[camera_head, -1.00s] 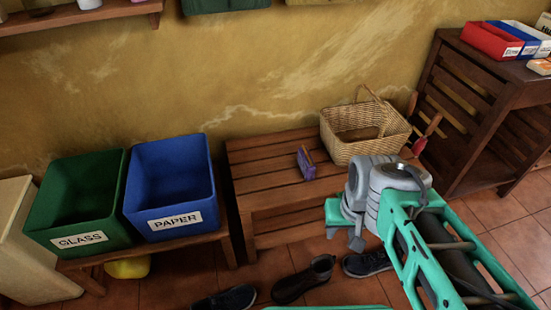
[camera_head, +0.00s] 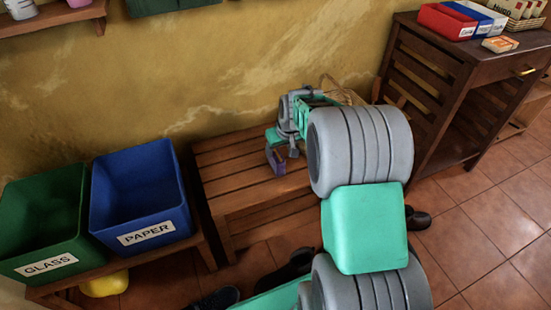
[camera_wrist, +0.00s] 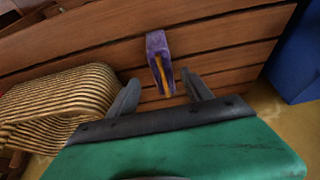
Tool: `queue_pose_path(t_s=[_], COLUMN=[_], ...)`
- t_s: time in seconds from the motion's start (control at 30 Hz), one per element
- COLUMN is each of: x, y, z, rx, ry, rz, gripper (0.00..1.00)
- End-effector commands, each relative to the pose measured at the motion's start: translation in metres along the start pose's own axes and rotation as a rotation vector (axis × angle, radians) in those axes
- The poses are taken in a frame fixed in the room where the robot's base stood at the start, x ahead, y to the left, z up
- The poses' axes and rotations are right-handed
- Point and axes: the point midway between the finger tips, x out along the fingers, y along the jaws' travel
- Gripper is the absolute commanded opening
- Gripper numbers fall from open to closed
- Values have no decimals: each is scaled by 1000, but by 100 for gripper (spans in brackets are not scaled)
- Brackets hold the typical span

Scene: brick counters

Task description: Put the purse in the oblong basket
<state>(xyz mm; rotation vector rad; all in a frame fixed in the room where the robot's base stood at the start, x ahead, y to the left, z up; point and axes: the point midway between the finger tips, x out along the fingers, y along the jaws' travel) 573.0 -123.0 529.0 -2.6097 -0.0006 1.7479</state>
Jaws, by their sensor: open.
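The purse (camera_head: 276,160) is small and purple and stands on the slatted wooden bench. In the wrist view the purse (camera_wrist: 157,48) shows a yellow-orange edge and lies just beyond and between my fingertips. My gripper (camera_head: 284,146) is at the purse in the head view, coming from above. In the wrist view my gripper (camera_wrist: 159,79) is open, with nothing clearly held between its fingers. The oblong wicker basket (camera_wrist: 50,100) is at the left of the wrist view. In the head view my arm hides most of the basket; its handle (camera_head: 335,88) shows.
The wooden bench (camera_head: 228,170) has bare slats left of the purse. A blue paper bin (camera_head: 140,195) and green glass bin (camera_head: 45,225) stand further left. A dark slatted cabinet (camera_head: 440,90) stands at the right. Shoes lie on the floor before the bench.

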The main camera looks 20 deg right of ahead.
Motion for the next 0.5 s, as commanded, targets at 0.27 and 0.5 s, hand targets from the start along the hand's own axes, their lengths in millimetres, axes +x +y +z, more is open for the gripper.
queue_pose_path(t_s=[0.27,0.5], x=[44,77], y=[-1,-3], z=[-1,-6], rx=[1,4], ry=[1,1], rz=[1,2], gripper=[58,58])
